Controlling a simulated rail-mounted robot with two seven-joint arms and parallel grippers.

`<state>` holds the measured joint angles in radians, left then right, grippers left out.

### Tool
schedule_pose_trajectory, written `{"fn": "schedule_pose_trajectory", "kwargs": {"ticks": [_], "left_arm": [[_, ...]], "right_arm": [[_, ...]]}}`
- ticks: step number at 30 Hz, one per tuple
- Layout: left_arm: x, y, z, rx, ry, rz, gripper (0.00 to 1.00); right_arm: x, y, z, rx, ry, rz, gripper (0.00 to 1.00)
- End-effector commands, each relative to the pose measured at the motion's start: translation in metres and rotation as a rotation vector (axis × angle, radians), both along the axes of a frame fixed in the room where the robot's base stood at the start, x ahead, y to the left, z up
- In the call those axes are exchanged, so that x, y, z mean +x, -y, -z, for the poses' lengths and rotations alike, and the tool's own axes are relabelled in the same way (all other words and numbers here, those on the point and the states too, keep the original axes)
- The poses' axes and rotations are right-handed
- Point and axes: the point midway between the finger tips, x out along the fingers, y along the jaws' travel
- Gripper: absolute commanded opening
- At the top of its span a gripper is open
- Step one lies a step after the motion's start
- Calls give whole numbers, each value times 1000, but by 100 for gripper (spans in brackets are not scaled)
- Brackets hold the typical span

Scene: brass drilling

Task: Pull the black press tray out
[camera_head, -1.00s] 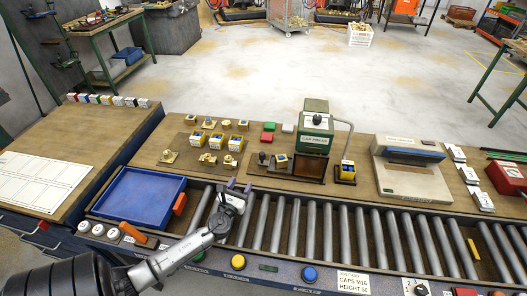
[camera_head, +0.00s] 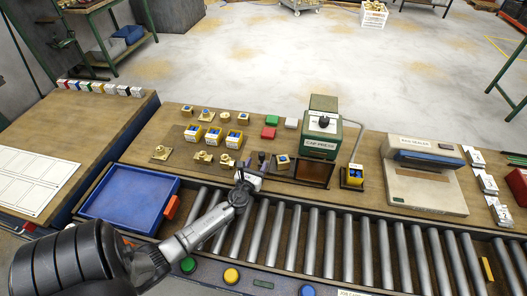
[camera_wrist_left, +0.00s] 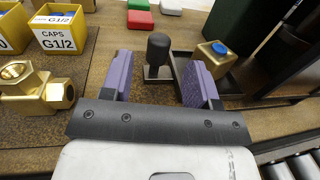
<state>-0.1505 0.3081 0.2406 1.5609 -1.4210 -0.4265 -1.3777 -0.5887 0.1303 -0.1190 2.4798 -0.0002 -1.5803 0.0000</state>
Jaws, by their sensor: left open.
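The green cap press (camera_head: 322,135) stands on the bench in the head view. The dark press tray (camera_head: 305,184) extends from its foot to the left, with a brass fitting with a blue cap (camera_head: 283,161) at its left part. The fitting also shows in the wrist view (camera_wrist_left: 214,58). The tray's upright black knob handle (camera_wrist_left: 158,52) is at its left end. My left gripper (camera_head: 250,165) is open at the bench's front edge. In the wrist view, its purple fingers (camera_wrist_left: 160,78) frame the knob with gaps on both sides. My right gripper is out of view.
Yellow bins (camera_head: 214,136) and brass fittings (camera_head: 203,157) stand left of the knob. A red block (camera_head: 269,132) and a green block (camera_head: 272,120) lie behind. The roller conveyor (camera_head: 300,235) and blue tray (camera_head: 130,200) are in front.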

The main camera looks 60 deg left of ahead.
Motion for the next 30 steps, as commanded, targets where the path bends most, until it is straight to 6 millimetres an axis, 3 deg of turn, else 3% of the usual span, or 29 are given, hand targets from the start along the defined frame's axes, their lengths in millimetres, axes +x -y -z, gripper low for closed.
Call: {"fn": "schedule_pose_trajectory", "kwargs": {"ticks": [6, 13, 29, 30], "left_arm": [[32, -24, 1, 1, 2, -1, 55], [53, -40, 1, 1, 1, -1, 55], [61, -47, 0, 1, 1, 0, 55], [61, -47, 0, 1, 1, 0, 51]], "right_arm": [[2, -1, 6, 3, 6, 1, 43], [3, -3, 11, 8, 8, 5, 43], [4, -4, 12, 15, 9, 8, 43], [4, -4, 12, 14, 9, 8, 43]]}}
